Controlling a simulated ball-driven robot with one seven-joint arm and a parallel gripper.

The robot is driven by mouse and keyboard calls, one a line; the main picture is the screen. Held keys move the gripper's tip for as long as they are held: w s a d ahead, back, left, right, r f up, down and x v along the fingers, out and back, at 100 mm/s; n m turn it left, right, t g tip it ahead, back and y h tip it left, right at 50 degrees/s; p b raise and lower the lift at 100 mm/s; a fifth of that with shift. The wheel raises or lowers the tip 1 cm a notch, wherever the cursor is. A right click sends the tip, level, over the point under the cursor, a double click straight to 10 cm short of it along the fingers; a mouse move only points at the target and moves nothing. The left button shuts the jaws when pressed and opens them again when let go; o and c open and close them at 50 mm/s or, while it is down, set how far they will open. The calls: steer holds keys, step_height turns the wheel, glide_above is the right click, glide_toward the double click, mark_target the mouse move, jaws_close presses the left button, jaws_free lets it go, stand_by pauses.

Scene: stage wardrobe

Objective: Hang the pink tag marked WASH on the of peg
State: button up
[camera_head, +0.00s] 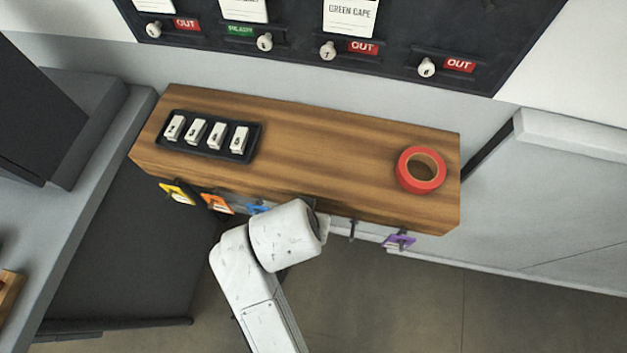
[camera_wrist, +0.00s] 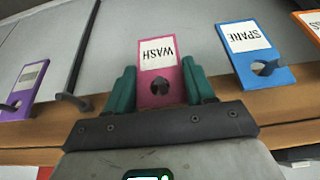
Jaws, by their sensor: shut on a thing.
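The pink tag marked WASH (camera_wrist: 158,62) stands between the green fingers of my gripper (camera_wrist: 160,88), which is shut on it. Its lettering reads upside down in the wrist view. A dark round hole shows near its lower edge; I cannot tell whether a peg passes through it. A bare dark peg (camera_wrist: 75,100) is to its left, and shows in the head view (camera_head: 352,230) on the front of the wooden shelf (camera_head: 320,140). In the head view my white arm hides the gripper and the pink tag.
A purple tag (camera_wrist: 20,92) and a blue tag (camera_wrist: 253,52) hang on pegs either side, with an orange tag (camera_wrist: 312,24) and a yellow tag (camera_head: 177,193) farther along. A black tray (camera_head: 205,147) and red tape roll (camera_head: 421,170) sit on the shelf. A dark board (camera_head: 300,60) is behind.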

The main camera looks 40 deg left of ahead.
steer(key=shift+s+a, duration=0.1)
steer(key=shift+a, duration=0.1)
steer(key=shift+d+f, duration=0.1)
steer(key=shift+f, duration=0.05)
steer(key=o, duration=1)
steer(key=shift+f+b, duration=0.25)
steer(key=shift+b, duration=0.6)
steer(key=a+v, duration=0.1)
steer(key=v, duration=1)
steer(key=shift+r+p, duration=0.2)
steer(key=shift+p, duration=0.25)
